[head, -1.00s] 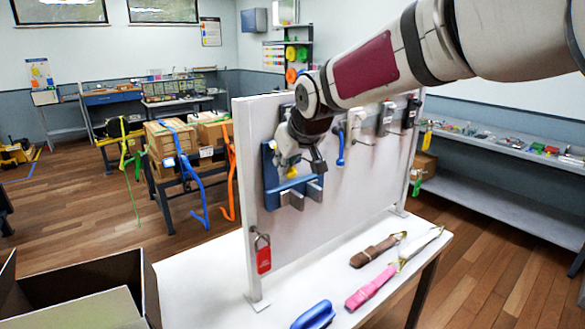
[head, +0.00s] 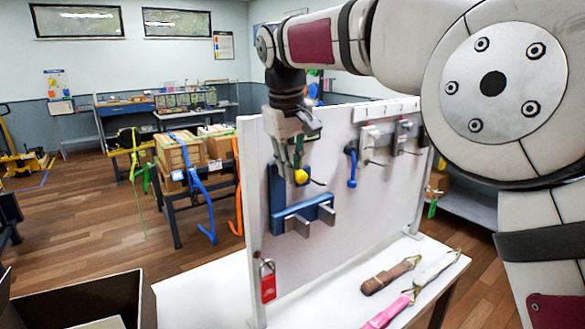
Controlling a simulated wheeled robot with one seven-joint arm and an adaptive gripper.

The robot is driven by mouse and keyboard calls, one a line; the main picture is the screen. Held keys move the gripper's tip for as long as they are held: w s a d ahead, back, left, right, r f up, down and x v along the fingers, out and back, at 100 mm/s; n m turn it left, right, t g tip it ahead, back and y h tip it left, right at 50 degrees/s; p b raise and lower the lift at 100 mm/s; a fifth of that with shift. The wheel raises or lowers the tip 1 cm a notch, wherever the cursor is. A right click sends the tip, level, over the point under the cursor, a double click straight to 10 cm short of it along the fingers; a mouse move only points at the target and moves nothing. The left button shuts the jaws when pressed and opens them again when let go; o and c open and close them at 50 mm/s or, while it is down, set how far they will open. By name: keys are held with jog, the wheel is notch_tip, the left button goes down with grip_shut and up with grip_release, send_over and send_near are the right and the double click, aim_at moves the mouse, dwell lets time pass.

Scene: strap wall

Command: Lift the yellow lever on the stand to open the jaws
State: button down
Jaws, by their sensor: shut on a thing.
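The blue stand (head: 277,200) is fixed to the upright white panel. Its two grey jaws (head: 326,213) stick out at the bottom with a gap between them. The yellow lever (head: 301,177) shows as a round knob above the jaws, well clear of them. My gripper (head: 298,157) points down at the lever from above and is shut on it. The knob shows just below my fingertips; my fingers hide the rest of the lever.
A blue-handled lever (head: 352,170) and grey fittings hang on the white panel (head: 380,180) to the right. Brown (head: 388,277) and pink (head: 388,314) straps lie on the white table. An open box (head: 85,300) stands front left.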

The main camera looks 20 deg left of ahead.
jog(key=shift+w+d, duration=0.3)
jog(key=shift+w, duration=0.05)
jog(key=c, duration=1.4)
grip_release()
jog(key=shift+c, duration=0.2)
jog(key=shift+s+a, duration=0.1)
jog(key=v, duration=1.2)
jog(key=shift+a, duration=0.1)
